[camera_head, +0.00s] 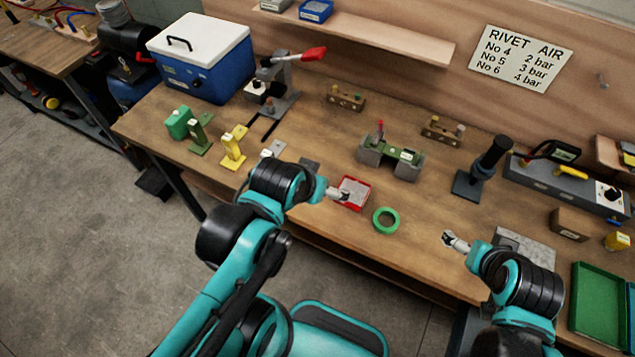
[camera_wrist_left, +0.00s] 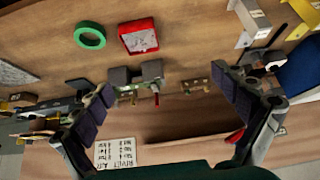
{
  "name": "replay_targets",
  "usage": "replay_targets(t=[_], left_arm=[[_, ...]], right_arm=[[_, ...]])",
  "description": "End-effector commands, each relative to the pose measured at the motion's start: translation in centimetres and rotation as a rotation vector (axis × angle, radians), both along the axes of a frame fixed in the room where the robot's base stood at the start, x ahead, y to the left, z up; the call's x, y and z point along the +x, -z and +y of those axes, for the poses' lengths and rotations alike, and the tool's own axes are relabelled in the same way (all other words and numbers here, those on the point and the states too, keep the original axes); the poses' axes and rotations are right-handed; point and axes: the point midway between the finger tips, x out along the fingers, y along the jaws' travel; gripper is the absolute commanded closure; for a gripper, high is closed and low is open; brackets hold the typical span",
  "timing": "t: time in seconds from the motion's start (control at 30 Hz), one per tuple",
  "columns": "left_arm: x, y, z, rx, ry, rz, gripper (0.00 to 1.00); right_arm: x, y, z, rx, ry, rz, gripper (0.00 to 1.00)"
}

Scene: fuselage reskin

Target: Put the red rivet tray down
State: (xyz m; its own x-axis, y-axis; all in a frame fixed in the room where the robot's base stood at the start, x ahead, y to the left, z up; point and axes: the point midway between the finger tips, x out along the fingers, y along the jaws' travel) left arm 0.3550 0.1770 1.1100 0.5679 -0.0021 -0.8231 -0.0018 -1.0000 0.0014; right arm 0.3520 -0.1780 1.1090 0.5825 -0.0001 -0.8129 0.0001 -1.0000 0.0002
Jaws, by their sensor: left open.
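The red rivet tray (camera_head: 357,205) sits flat on the wooden bench, with grey contents inside. In the left wrist view the tray (camera_wrist_left: 124,44) lies at the upper middle, outside the space between the fingers. My left gripper (camera_head: 340,194) overlaps the tray's left side in the head view; in the wrist view its two fingers (camera_wrist_left: 163,82) are spread wide with nothing between them. My right gripper (camera_head: 449,239) hangs near the front edge of the bench, to the right of the tray; its jaws are too small to judge.
A green ring (camera_head: 386,220) lies just right of the tray. A grey-green fixture (camera_head: 392,158) stands behind it. Yellow (camera_head: 232,150) and green brackets stand to the left, near a blue cooler (camera_head: 205,75). A black stand (camera_head: 480,175) is at right. Bare wood lies between ring and stand.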

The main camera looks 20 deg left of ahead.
Motion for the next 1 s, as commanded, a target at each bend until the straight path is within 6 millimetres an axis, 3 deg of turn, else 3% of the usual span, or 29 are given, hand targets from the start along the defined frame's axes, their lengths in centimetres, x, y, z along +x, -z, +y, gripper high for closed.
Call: replay_targets(t=[0.1, 0.23, 0.47, 0.73, 1.0], left_arm=[[-0.1, 0.1, 0.1, 0.013, 0.019, -0.008, 0.03], [1.2, 0.1, -0.3, 0.077, 0.136, 0.042, 0.03], [5.5, 1.7, -1.6, 0.247, 0.566, 0.206, 0.03], [10.4, 6.8, -3.3, 0.364, 1.146, 0.341, 0.03], [12.6, 11.2, -4.4, 0.387, 1.522, 0.372, 0.03]], right_arm=[[0.0, 0.0, 0.0, 0.000, 0.000, 0.000, 0.07], [0.0, 0.1, 0.0, 0.000, 0.000, 0.000, 0.07], [0.0, 0.3, 0.0, 0.000, 0.000, 0.000, 0.07], [0.0, 0.5, 0.0, 0.000, 0.000, 0.000, 0.07], [0.0, 0.6, 0.0, 0.000, 0.000, 0.000, 0.07]])
